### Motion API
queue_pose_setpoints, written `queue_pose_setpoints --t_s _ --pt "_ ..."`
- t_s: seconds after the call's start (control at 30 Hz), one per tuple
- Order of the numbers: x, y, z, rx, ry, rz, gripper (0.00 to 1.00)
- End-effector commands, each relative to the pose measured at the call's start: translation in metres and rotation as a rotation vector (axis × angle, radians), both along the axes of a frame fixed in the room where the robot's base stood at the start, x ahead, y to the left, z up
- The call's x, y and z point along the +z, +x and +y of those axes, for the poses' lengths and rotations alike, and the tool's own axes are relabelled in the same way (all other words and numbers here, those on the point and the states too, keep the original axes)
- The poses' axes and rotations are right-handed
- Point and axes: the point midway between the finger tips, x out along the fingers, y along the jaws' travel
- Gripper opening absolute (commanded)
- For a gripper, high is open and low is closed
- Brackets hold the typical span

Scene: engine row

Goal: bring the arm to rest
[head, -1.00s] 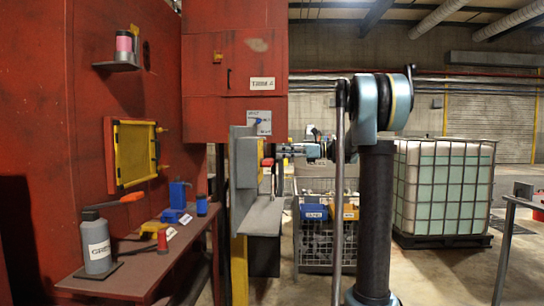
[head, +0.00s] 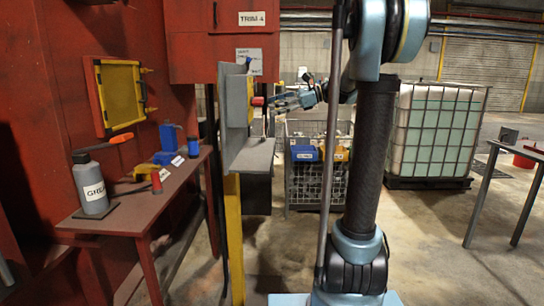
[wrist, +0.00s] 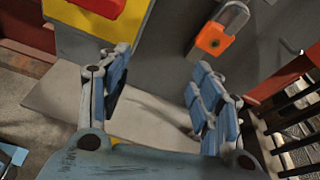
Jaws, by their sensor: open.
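My gripper (head: 280,101) is beside the grey panel and shelf in the head view, and it looks small and partly hard to make out there. In the wrist view my gripper (wrist: 158,70) has its two blue-padded fingers spread wide, with nothing between them. Behind the fingers lies the pale grey shelf (wrist: 60,95). My arm's column and joints stand upright in the middle of the head view and hide part of the scene.
A padlock with an orange body (wrist: 212,40) hangs on the grey panel (head: 233,110). A yellow plate with a red part (wrist: 100,6) is at upper left in the wrist view. A red bench (head: 130,215) holds a grey bottle (head: 92,188). A caged tank (head: 437,130) stands behind right.

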Motion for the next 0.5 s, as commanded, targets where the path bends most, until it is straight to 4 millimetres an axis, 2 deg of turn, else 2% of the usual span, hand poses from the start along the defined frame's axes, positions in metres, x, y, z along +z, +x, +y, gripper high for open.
queue_pose_setpoints --t_s 0.03,0.23,0.5 --pt "-0.011 -0.018 0.002 0.011 -0.049 -0.039 0.59" --pt "-0.064 -0.078 0.000 0.082 -0.264 -0.221 0.59" --pt "-0.138 -0.156 -0.021 0.239 -0.548 -0.454 0.59"
